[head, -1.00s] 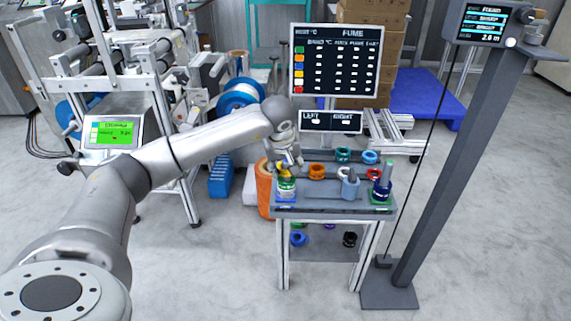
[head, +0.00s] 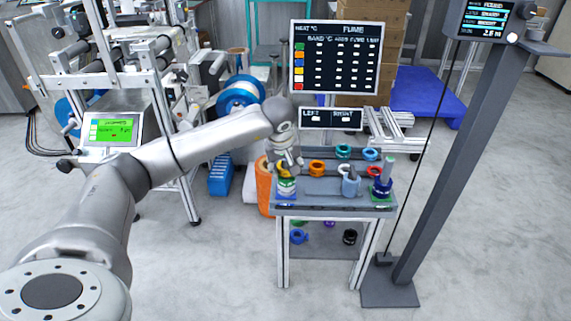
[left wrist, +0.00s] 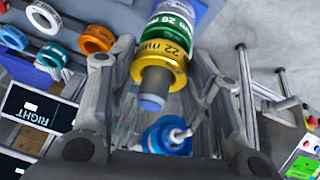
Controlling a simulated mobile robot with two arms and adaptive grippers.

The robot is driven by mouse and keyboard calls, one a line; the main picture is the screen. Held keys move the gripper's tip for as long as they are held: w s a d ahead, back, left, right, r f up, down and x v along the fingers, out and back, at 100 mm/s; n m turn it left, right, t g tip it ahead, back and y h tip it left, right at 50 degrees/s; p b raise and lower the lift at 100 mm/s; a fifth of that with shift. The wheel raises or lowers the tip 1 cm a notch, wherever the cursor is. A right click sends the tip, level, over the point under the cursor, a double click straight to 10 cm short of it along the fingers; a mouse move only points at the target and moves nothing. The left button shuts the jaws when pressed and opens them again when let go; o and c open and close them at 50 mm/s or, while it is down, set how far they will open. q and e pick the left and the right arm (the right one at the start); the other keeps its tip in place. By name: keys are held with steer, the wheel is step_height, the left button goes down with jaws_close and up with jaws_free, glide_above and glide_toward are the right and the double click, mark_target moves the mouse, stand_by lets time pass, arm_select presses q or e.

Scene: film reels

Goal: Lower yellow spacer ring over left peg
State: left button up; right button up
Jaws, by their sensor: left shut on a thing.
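The yellow spacer ring (left wrist: 160,54), marked 22 mm, is around the left peg (left wrist: 154,84), whose grey shaft and bluish tip stick out through it in the left wrist view. A green ring (left wrist: 170,27) and a white ring (left wrist: 178,13) sit below it on the same peg. My left gripper (head: 286,166) is shut on the yellow ring, with a finger on each side of it. In the head view the gripper covers most of the yellow ring and the peg; the green ring (head: 287,183) shows just beneath. My right gripper is not in view.
The right peg (head: 388,168) carries a dark blue ring (head: 382,188). Orange (head: 317,167), teal (head: 343,152) and blue (head: 371,155) rings lie on the bench behind. A grey post (head: 450,150) rises at right.

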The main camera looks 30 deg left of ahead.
arm_select(q)
steer(key=shift+f, duration=0.15)
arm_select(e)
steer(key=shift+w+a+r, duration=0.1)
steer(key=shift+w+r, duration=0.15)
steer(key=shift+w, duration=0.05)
arm_select(q)
steer(key=o, duration=1.1)
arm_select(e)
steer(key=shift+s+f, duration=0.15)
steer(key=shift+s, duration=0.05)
arm_select(q)
steer(key=v, duration=1.2)
steer(key=shift+d, duration=0.1)
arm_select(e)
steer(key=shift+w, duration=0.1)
